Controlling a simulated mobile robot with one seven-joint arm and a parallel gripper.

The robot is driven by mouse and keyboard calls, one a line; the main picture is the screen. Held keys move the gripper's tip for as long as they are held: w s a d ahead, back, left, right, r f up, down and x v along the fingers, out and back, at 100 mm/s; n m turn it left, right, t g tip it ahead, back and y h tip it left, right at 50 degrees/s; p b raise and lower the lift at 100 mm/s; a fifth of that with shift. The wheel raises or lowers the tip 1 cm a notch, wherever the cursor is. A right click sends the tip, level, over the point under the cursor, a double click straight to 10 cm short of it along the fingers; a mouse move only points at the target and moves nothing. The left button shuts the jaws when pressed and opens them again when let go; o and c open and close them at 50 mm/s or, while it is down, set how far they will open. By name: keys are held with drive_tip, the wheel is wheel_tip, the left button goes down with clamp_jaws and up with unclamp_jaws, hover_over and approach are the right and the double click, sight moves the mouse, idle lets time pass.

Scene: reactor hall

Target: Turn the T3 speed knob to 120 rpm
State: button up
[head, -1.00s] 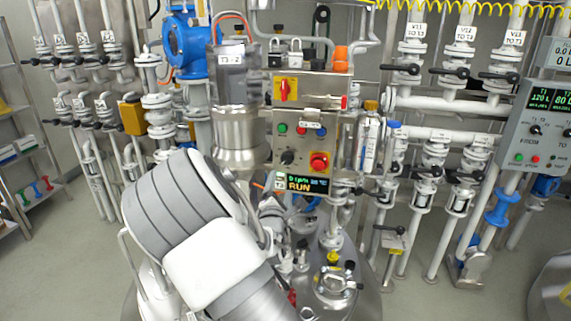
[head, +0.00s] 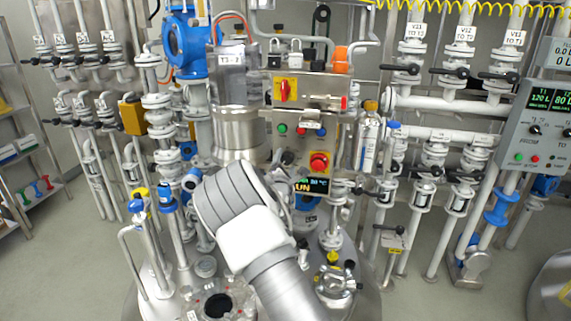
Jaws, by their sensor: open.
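The T3 control panel (head: 298,118) is a steel box in the middle of the head view. Its black speed knob (head: 287,158) is low on the left of the panel, beside the red emergency stop button (head: 319,162). The small display (head: 318,186) below is partly covered by my arm; the letters "UN" show, and the rpm figure is not readable. The knob's pointer is too small to read. My gripper is not visible; my arm's links fill the area just below and left of the knob and hide whatever is behind them.
A red switch on a yellow plate (head: 286,89) and padlocks (head: 294,53) are above. A motor on a steel cylinder (head: 238,130) stands left of the panel. Valves and pipes (head: 435,150) crowd the right. A second console (head: 541,120) is at far right. Vessel-top fittings (head: 333,282) lie below.

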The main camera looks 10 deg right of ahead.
clamp_jaws()
drive_tip(key=shift+f, duration=0.1)
idle(0.4)
drive_tip(key=shift+f+m+b, duration=0.1)
drive_tip(key=shift+m+b, duration=0.2)
drive_tip(key=shift+b, duration=0.25)
